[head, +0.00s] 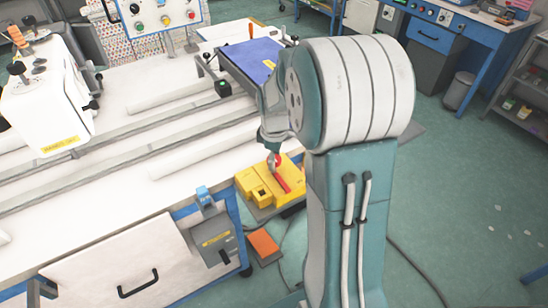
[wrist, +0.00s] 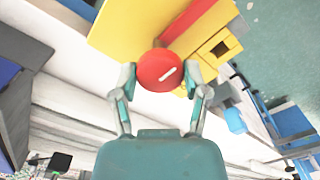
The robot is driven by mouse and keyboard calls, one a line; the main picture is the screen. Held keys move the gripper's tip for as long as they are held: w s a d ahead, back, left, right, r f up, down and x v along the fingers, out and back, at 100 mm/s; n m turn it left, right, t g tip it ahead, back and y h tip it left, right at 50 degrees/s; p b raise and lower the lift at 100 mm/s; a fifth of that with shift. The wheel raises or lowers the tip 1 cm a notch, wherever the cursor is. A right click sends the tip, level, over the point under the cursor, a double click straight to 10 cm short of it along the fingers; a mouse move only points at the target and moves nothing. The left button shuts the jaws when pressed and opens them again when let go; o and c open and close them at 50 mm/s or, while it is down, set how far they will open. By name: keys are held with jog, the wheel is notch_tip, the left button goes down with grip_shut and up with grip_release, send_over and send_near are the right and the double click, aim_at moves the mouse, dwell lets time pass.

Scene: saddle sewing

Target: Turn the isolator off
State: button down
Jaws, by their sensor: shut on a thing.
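The isolator is a yellow box (head: 262,200) with a red bar, at the right end of the white table in the head view. In the wrist view its yellow body (wrist: 130,25) fills the top, and its round red knob (wrist: 158,66) faces the camera. A white line on the knob slants up to the right. My gripper (wrist: 160,75) has one finger on each side of the knob and is shut on it. In the head view my arm hides part of the isolator, and the fingers show only small above it.
The white sewing machine (head: 45,105) stands at the left, with long rails (head: 120,132) across the table. A blue-topped box (head: 254,56) lies behind my arm. A grey switch box (head: 218,240) hangs at the front edge, near an orange block (head: 263,243). Green floor lies open to the right.

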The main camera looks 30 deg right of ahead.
jog(key=shift+s+f, duration=0.1)
jog(key=m, duration=0.8)
jog(key=shift+s+a+f+m, duration=0.1)
jog(key=shift+m, duration=0.3)
jog(key=m, duration=0.8)
jog(key=shift+m, duration=0.3)
jog(key=shift+c, duration=0.4)
grip_release()
jog(key=shift+a, duration=0.1)
